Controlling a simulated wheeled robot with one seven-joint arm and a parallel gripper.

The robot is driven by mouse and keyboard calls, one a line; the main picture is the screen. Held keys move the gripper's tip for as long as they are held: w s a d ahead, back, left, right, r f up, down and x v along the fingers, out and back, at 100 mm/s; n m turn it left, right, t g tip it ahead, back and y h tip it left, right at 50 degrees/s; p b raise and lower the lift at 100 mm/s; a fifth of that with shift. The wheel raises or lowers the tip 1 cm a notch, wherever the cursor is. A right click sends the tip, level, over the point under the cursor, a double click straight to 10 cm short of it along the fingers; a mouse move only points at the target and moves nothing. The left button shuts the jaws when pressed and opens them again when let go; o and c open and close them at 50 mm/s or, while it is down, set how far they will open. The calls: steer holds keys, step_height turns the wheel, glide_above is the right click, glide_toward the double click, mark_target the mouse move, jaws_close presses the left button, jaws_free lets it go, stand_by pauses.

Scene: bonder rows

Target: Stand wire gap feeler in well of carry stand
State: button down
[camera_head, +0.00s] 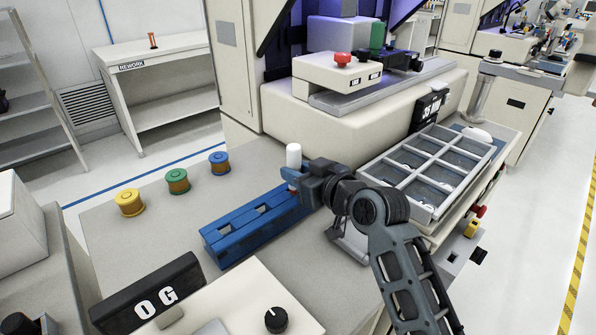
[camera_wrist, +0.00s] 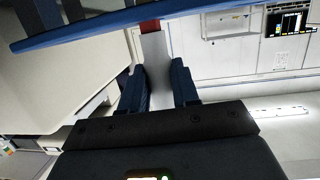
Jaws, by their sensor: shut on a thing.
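The blue carry stand (camera_head: 250,228) lies on the grey bench top, a long block with square wells along its top. Its far right end is partly hidden by my gripper. My gripper (camera_head: 296,180) is shut on the wire gap feeler at that end. A white upright part (camera_head: 293,155) rises above the fingers, and a bit of red shows below them. In the wrist view the feeler (camera_wrist: 155,55) is a pale strip with a red end between the fingers (camera_wrist: 160,85). The red end meets the blue stand's edge (camera_wrist: 90,32); I cannot tell whether it is inside a well.
Yellow (camera_head: 130,202), green (camera_head: 177,181) and blue (camera_head: 219,162) spools stand on the bench, left of the stand. A grey compartment tray (camera_head: 440,180) is to the right. A control box with a black knob (camera_head: 276,319) is in front. The machine (camera_head: 350,95) rises behind.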

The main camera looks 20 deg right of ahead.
steer(key=shift+f+b, duration=0.5)
steer(key=shift+f, duration=0.2)
steer(key=c, duration=0.8)
jaws_free()
steer(key=shift+o, duration=0.2)
steer(key=shift+s, duration=0.1)
steer(key=v, duration=0.7)
steer(key=shift+s+b, duration=0.3)
steer(key=shift+b, duration=0.1)
steer(key=shift+r, duration=0.15)
